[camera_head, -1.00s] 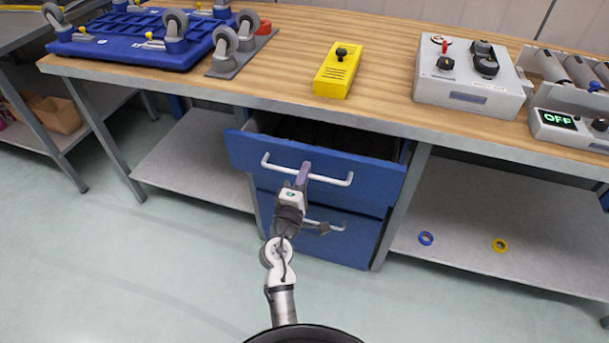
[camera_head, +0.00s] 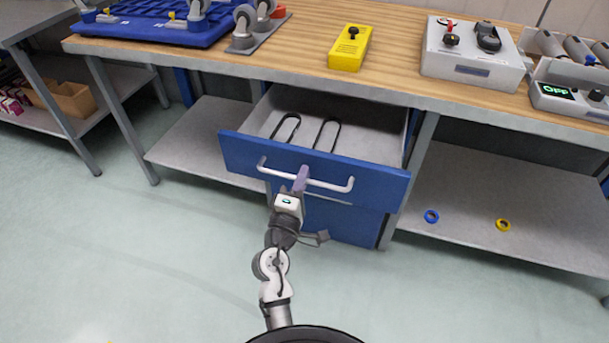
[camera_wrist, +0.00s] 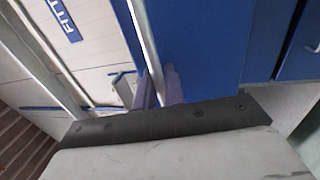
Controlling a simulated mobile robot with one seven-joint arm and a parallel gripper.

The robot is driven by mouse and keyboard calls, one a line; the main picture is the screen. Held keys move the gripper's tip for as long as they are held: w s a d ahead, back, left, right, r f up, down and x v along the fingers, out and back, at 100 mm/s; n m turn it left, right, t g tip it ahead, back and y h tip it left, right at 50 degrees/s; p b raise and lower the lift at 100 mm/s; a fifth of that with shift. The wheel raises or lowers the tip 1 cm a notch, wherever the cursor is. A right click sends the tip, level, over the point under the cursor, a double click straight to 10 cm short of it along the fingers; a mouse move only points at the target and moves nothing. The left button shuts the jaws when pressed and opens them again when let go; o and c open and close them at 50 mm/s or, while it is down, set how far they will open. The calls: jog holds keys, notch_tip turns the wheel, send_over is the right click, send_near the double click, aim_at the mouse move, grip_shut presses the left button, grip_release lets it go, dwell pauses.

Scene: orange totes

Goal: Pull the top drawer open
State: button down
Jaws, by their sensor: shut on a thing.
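The blue top drawer (camera_head: 230,149) under the wooden workbench stands well open in the head view, and its grey inside shows two dark U-shaped items (camera_head: 326,133). My gripper (camera_head: 300,178) is shut on the drawer's white bar handle (camera_head: 335,186), a little left of its middle. In the wrist view the purple fingers (camera_wrist: 160,86) are on either side of the pale handle bar (camera_wrist: 146,45), next to the blue drawer front (camera_wrist: 205,50). The lower blue drawer (camera_head: 345,222) is below, partly hidden by the top drawer and my arm.
A blue ring (camera_head: 431,216) and a yellow ring (camera_head: 503,225) lie on the lower right shelf. The floor in front is clear.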

jog(key=shift+s, duration=0.3)
jog(key=c, duration=1.6)
grip_release()
jog(key=shift+s+a+f, duration=0.1)
jog(key=shift+s, duration=0.05)
